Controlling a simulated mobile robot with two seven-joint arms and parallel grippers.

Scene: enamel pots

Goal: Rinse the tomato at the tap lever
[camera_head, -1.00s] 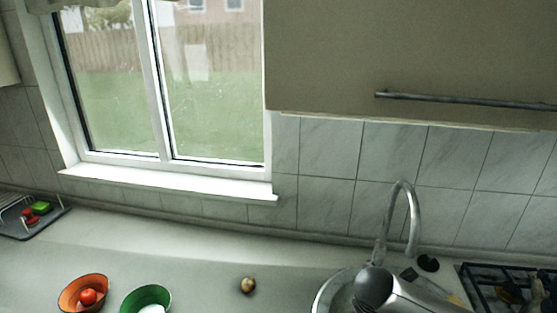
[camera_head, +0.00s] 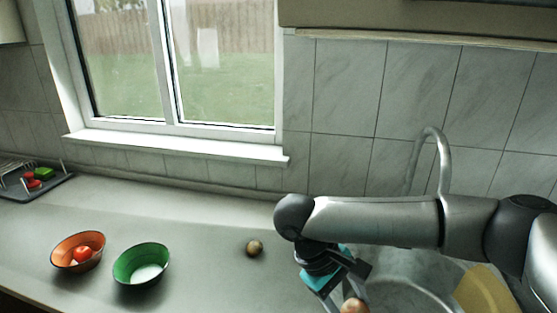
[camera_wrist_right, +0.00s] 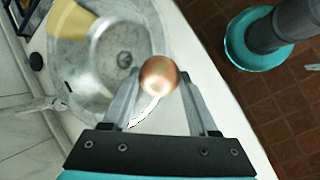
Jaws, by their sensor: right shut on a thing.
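The red tomato (camera_head: 82,254) lies in the orange bowl (camera_head: 66,262) at the lower left of the head view. My right gripper (camera_wrist_right: 158,78) is shut on a round, shiny brown onion-like thing (camera_wrist_right: 159,77), held near the sink's front edge. That thing also shows at the bottom of the head view (camera_head: 353,305). The grey curved tap (camera_head: 444,155) stands behind my right arm, which hides its base; I cannot make out its lever. The tap also shows at the left of the wrist view (camera_wrist_right: 38,107). My left gripper is not in view.
A green bowl (camera_head: 127,270) with something white inside stands beside the orange one. A small brown round thing (camera_head: 254,248) lies on the counter. The metal sink (camera_wrist_right: 95,75) holds a yellow board-like thing (camera_wrist_right: 70,20). A dish rack (camera_head: 50,187) is far left.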

